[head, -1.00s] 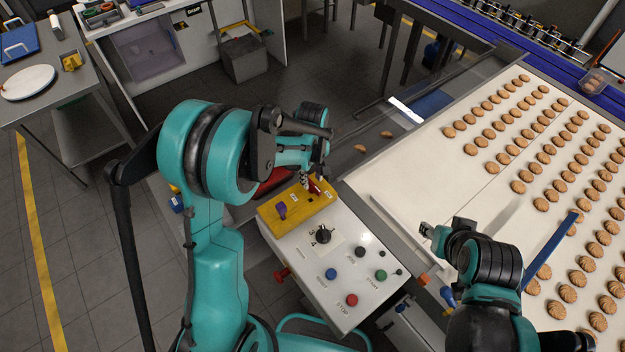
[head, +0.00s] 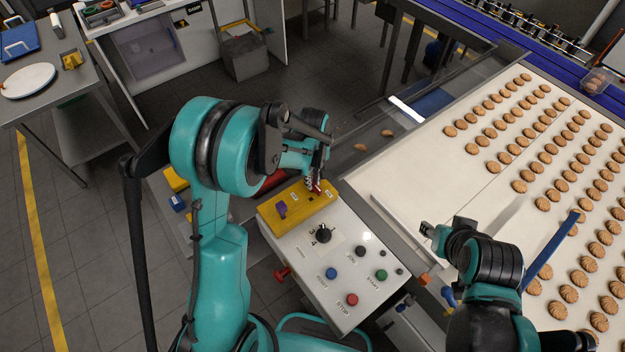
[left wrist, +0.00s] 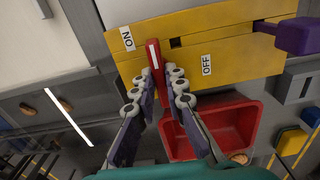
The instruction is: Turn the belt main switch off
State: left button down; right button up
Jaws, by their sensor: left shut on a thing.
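The belt main switch is a red handle (left wrist: 153,58) with a white stripe, on a yellow panel (head: 296,217) on top of the control box. In the left wrist view the handle stands between the ON label (left wrist: 127,38) and the OFF label (left wrist: 206,65), nearer ON. My left gripper (head: 314,184) is at the far end of the panel. Its fingers (left wrist: 160,92) are closed around the red handle and hide its lower part. My right gripper (head: 431,232) is over the near edge of the belt, away from the switch; its fingers are too small to read.
A purple knob (head: 281,209) sits on the same panel. A black rotary knob (head: 323,234) and several coloured buttons are on the white control box (head: 305,262). A red bin (left wrist: 238,122) is below the panel. Biscuits lie in rows on the belt (head: 420,180) to the right.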

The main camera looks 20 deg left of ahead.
pick_arm(q)
jog(key=m+b, duration=0.2)
jog(key=m, duration=0.1)
jog(key=shift+f+m, duration=0.1)
jog(key=shift+m, duration=0.3)
jog(key=m+b, duration=0.2)
jog(key=m, duration=0.2)
jog(key=shift+m, duration=0.3)
jog(key=m+b, duration=0.1)
jog(key=m, duration=0.3)
jog(key=shift+b, duration=0.35)
jog(key=m+b, duration=0.1)
jog(key=m, duration=0.4)
jog(key=shift+m, duration=0.3)
jog(key=c, duration=1.6)
grip_release()
jog(key=shift+o, duration=0.2)
